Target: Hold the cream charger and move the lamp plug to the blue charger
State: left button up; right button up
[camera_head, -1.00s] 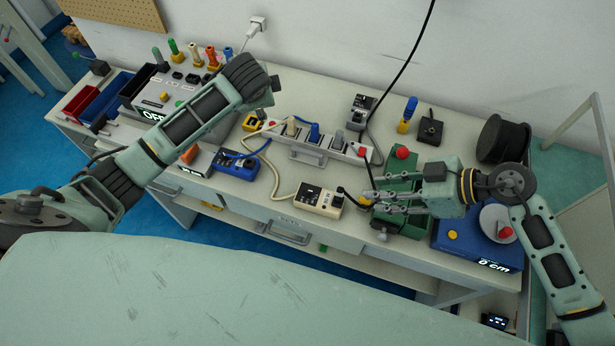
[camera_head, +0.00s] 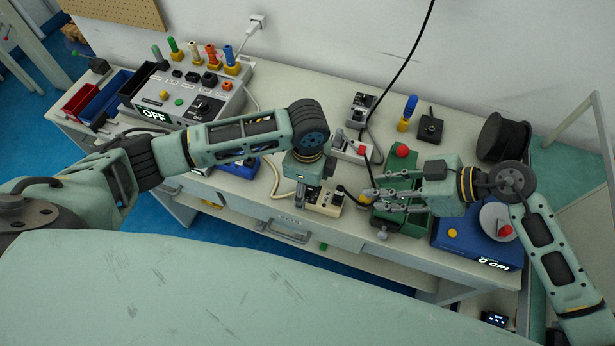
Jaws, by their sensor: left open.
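The cream charger (camera_head: 325,203) lies near the front edge of the bench, partly hidden by my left gripper. My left gripper (camera_head: 301,201) points down at its left part, open; its fingertips are hard to make out, and I cannot tell whether they touch it. A black cord (camera_head: 349,192) runs from beside the cream charger to the right; the lamp plug itself is not clear. The blue charger (camera_head: 241,169) is left of the cream one, mostly hidden under my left arm. My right gripper (camera_head: 372,199) is open above the green vise, right of the cream charger.
A grey control box (camera_head: 215,100) marked OFF stands at the back left. A black cable (camera_head: 405,65) hangs from above.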

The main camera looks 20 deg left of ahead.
pick_arm(q)
jog(key=shift+f, duration=1.7)
jog(key=c, duration=1.5)
